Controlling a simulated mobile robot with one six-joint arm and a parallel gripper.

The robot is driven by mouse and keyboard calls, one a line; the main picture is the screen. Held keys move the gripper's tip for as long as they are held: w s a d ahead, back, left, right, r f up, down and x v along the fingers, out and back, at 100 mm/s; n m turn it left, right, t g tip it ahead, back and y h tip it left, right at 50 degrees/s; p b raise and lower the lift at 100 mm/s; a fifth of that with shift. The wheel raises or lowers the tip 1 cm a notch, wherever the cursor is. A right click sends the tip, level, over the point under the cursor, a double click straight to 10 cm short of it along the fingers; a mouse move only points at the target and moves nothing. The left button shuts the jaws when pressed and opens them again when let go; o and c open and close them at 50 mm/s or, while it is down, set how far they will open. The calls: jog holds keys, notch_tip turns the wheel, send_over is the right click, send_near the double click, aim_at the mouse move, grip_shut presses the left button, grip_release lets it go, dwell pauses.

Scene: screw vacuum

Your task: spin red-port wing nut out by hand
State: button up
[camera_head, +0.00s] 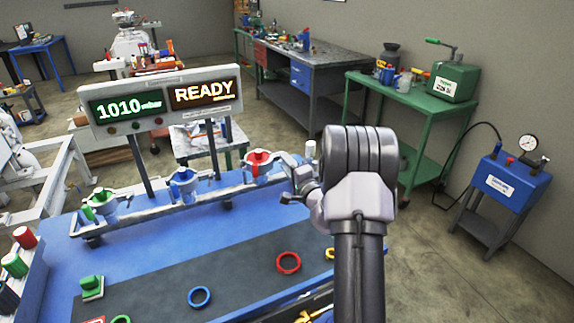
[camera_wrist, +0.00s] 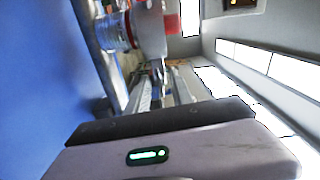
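The red port (camera_head: 259,160) is a pale clamped fitting with a red top, on the rail across the blue table. A pale fitting with a red part (camera_wrist: 172,22) shows near the top of the wrist view, turned sideways. My gripper (camera_head: 292,172) is just right of the red port in the head view, close to its right side. I cannot make out the wing nut apart from the pale metal there. In the wrist view my gripper's body fills the bottom, and the fingertips do not show clearly. I cannot tell if they touch anything.
The blue port (camera_head: 184,182) and green port (camera_head: 102,200) stand further left on the same rail. A display (camera_head: 165,100) reading 1010 mbar and READY stands behind them. A red ring (camera_head: 288,263) and a blue ring (camera_head: 199,297) lie on the dark mat in front.

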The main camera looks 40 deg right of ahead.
jog(key=p+v, duration=0.2)
jog(key=v, duration=1.5)
jog(key=shift+s, duration=0.2)
jog(key=shift+f, duration=0.1)
